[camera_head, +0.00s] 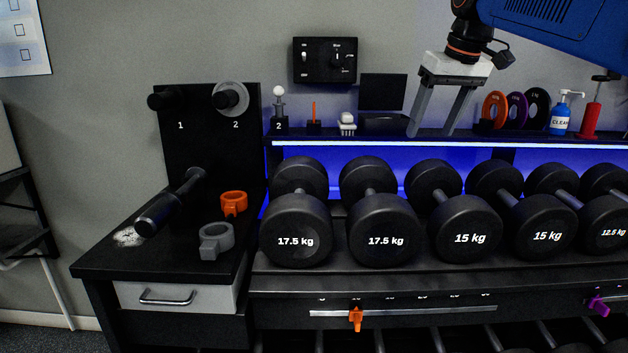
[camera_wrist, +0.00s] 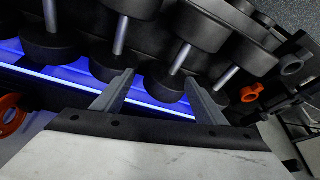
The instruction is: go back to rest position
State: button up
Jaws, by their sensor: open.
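My gripper (camera_head: 434,118) hangs at the upper right of the head view, pointing down. Its two grey fingers are spread apart with nothing between them. In the head view the fingertips overlap the shelf above the dumbbell rack. In the wrist view the gripper (camera_wrist: 160,92) shows its open fingers in front of the blue-lit strip and the dumbbells. My blue arm link comes in from the upper right of the head view.
A rack holds several black dumbbells (camera_head: 296,228). At left, a black bench (camera_head: 110,255) holds orange (camera_head: 233,203) and grey collars (camera_head: 214,241). Open wall shows above the shelf.

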jog(key=s+d+f+m, duration=0.1)
jog(key=s+f, duration=1.3)
jog(key=f, duration=0.4)
jog(key=s+d+f+m+h, duration=0.1)
jog(key=s+d+f+m, duration=0.1)
jog(key=s+f, duration=1.3)
notch_tip(320, 180, down, 3)
jog(key=shift+d+f, duration=0.15)
